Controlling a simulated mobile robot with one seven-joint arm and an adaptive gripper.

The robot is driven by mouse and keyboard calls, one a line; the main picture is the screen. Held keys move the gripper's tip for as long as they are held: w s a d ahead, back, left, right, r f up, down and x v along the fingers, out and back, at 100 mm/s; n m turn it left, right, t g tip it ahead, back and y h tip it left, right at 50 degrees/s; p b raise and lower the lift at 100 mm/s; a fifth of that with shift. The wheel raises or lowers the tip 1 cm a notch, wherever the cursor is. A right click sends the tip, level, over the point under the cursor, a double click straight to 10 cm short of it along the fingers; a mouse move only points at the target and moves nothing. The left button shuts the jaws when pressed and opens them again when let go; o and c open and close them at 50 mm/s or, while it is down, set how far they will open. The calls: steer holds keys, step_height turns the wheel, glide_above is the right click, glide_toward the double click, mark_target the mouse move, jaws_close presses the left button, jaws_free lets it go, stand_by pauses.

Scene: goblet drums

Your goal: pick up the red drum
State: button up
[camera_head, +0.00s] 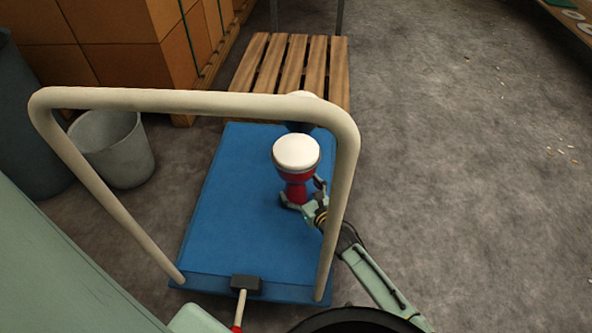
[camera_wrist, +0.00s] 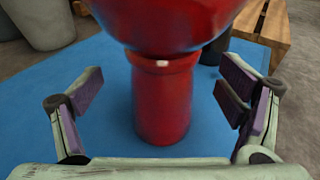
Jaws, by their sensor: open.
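The red drum (camera_head: 297,176) stands upright on the blue platform of a cart, its pale drumhead facing up. In the wrist view the red drum (camera_wrist: 163,100) fills the middle, with its wide bowl above and its narrower stem below. My gripper (camera_head: 303,193) is at the drum's lower right in the head view. In the wrist view my gripper (camera_wrist: 160,103) is open, with one finger on each side of the stem and a visible gap on both sides. The foot of the drum is partly hidden in the head view.
A dark drum with a pale top (camera_head: 301,127) stands behind the red one, partly hidden by the cart's cream handle (camera_head: 200,100). The blue platform (camera_head: 225,220) is bare to the left. A slatted wooden bench (camera_head: 270,65), a grey bin (camera_head: 115,150) and boxes (camera_head: 110,60) stand beyond.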

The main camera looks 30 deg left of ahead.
steer(key=shift+x, duration=1.85)
steer(key=shift+w+r, duration=0.15)
steer(key=shift+r, duration=0.05)
steer(key=shift+c, duration=0.3)
steer(key=c, duration=2)
steer(key=shift+c, duration=0.2)
steer(key=shift+r, duration=0.1)
